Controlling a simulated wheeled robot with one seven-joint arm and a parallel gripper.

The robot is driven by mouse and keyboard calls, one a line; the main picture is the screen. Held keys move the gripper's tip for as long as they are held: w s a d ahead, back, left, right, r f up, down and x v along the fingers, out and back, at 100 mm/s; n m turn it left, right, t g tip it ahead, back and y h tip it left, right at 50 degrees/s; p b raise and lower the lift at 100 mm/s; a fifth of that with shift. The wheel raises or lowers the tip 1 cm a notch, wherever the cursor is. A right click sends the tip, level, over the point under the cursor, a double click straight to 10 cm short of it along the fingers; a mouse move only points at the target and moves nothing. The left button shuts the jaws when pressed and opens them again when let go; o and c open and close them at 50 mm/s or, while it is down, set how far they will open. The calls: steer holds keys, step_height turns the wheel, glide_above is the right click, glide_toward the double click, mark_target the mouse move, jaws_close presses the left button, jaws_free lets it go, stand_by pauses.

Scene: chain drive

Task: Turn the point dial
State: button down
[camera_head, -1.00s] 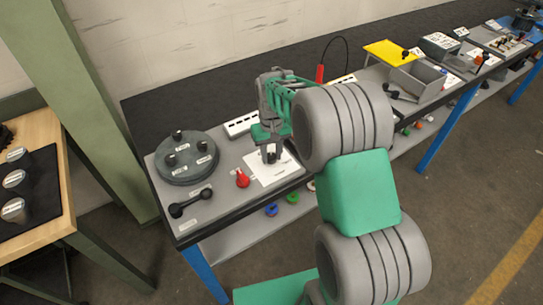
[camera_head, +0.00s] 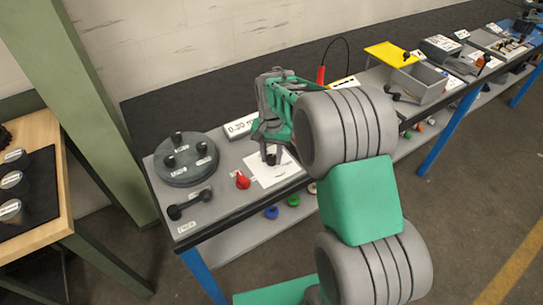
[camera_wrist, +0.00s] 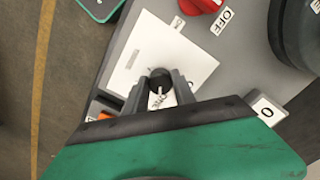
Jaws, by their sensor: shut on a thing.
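The point dial (camera_wrist: 160,80) is a small black round knob on a white card (camera_wrist: 150,50) in the wrist view. In the head view the dial (camera_head: 271,159) shows as a small dark spot on the card, below my gripper. My gripper (camera_wrist: 159,88) is shut on the dial, with one dark finger at each side of it. In the head view my gripper (camera_head: 270,148) points down over the card. The lower part of the dial and part of the card's print are hidden by the fingers.
A white readout (camera_head: 241,127) behind the card shows "0.20" and a partly hidden unit. A red knob (camera_head: 243,180) stands left of the card. A round dark disc (camera_head: 186,160) and a black handle (camera_head: 189,204) are farther left on the bench. A grey bin (camera_head: 418,80) stands right.

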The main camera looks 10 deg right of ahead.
mark_target(272, 158)
stand_by(0.3)
steer(key=c, duration=1)
jaws_free()
steer(key=shift+c, duration=0.2)
step_height(272, 158, up, 8)
steer(key=shift+f+b, duration=0.1)
steer(key=shift+b, duration=0.5)
